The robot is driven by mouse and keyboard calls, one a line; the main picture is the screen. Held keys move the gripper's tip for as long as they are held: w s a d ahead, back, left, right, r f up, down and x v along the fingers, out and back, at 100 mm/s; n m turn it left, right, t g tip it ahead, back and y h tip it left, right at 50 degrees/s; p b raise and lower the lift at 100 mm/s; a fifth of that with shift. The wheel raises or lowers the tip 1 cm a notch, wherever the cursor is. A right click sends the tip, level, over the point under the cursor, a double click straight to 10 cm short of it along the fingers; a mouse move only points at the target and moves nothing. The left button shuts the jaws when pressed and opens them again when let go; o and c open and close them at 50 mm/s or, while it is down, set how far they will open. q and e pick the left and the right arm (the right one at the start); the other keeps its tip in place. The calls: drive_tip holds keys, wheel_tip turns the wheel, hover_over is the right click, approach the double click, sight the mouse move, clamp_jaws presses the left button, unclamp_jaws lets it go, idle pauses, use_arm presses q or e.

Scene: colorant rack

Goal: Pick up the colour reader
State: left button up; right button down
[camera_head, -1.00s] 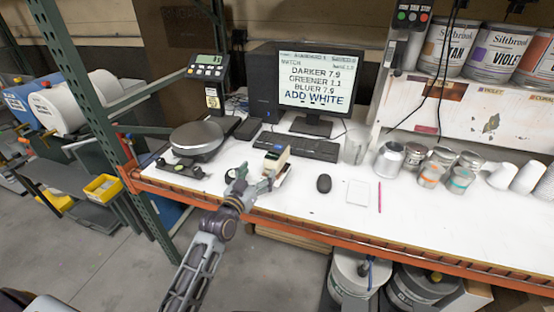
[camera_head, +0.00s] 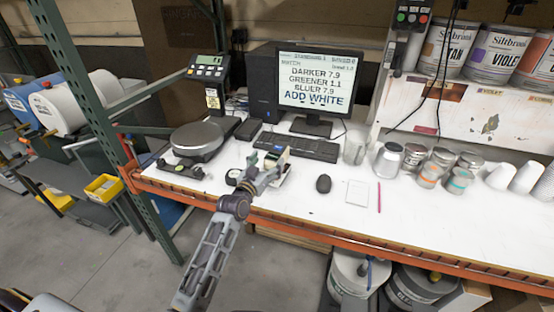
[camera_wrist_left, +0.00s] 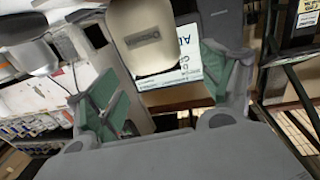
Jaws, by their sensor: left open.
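The colour reader (camera_head: 281,154) is a small cream-coloured device with a dark top, upright on the white bench in front of the keyboard. In the left wrist view the cream body (camera_wrist_left: 145,38) lies between and just beyond the finger pads. My left gripper (camera_head: 264,168) is at the near side of the reader and partly covers it in the head view. Its green-padded fingers (camera_wrist_left: 165,95) are spread apart with nothing clamped between them. Whether a finger touches the reader cannot be told. My right gripper is not in view.
The keyboard (camera_head: 297,146) and monitor (camera_head: 316,84) are behind; a scale (camera_head: 197,140) stands left.

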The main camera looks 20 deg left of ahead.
sight(275, 152)
use_arm(q)
drive_tip(key=shift+w+d, duration=0.1)
drive_tip(key=shift+w, duration=0.65)
drive_tip(key=shift+w, duration=0.1)
drive_tip(key=shift+w+d+f+p, duration=0.1)
drive_tip(key=shift+w+d+p, duration=0.1)
drive_tip(key=shift+w, duration=0.6)
drive_tip(key=shift+w+d+f+p, duration=0.1)
drive_tip(key=shift+w+p, duration=0.05)
drive_tip(key=shift+w, duration=0.7)
drive_tip(key=shift+w+d+f+p, duration=0.1)
drive_tip(key=shift+w+d+p, duration=0.1)
drive_tip(key=shift+w, duration=0.6)
drive_tip(key=shift+c, duration=0.2)
drive_tip(key=shift+r, duration=0.1)
drive_tip(key=c, duration=1.4)
drive_tip(key=shift+r, duration=0.1)
drive_tip(key=shift+c, duration=0.8)
